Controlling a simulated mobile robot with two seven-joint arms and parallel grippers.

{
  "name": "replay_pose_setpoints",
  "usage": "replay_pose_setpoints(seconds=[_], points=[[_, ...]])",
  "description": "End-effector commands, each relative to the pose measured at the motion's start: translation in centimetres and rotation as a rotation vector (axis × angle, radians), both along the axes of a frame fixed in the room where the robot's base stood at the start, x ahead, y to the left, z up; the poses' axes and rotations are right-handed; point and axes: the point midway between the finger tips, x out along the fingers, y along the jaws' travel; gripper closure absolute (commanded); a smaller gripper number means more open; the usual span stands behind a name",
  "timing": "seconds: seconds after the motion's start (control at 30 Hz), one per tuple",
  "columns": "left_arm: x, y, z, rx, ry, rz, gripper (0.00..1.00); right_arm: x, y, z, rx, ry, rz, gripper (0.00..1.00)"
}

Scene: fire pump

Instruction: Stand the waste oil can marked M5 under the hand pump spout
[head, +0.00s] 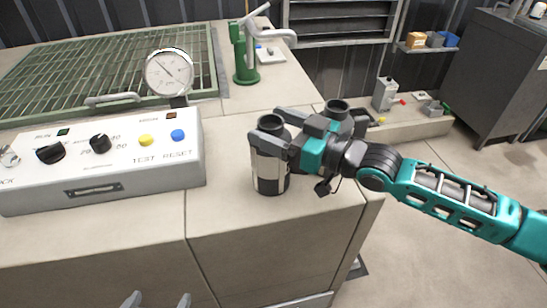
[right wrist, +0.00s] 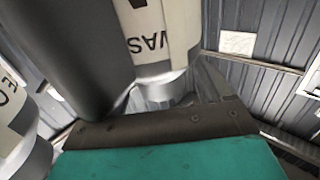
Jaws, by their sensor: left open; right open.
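A can with a dark top and a pale, dark-banded body (head: 270,172) stands upright on the counter right of the control box. A second can (head: 337,107) stands behind my right gripper, partly hidden by it. My right gripper (head: 268,128) is open, its fingers at the upper part of the front can; I cannot tell whether they touch it. The right wrist view shows a white can (right wrist: 180,28) with part of the word WASTE, and another can (right wrist: 15,125) at left. No M5 mark is readable. The green hand pump (head: 245,60) has a grey spout (head: 284,36) pointing right. My left gripper (head: 157,301) is open at the bottom edge.
A control box (head: 100,165) with knobs and buttons and a round gauge (head: 169,73) stand left of the cans. A green grating (head: 110,70) lies behind them. A low ledge with small items (head: 385,94) is at right.

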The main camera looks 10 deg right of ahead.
Motion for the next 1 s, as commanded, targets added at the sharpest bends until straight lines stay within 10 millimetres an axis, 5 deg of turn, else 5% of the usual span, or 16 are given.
replay_pose_setpoints(seconds=[0.43, 1.0], points=[[0.0, -0.1, 0.0, -0.001, -0.001, -0.001, 0.00, 1.7, 1.7, 0.0, -0.001, -0.001, 0.000, 0.21], [0.1, 0.0, 0.1, 0.000, -0.003, -0.002, 0.00, 1.6, 1.7, 0.0, 0.000, 0.000, 0.000, 0.75]])
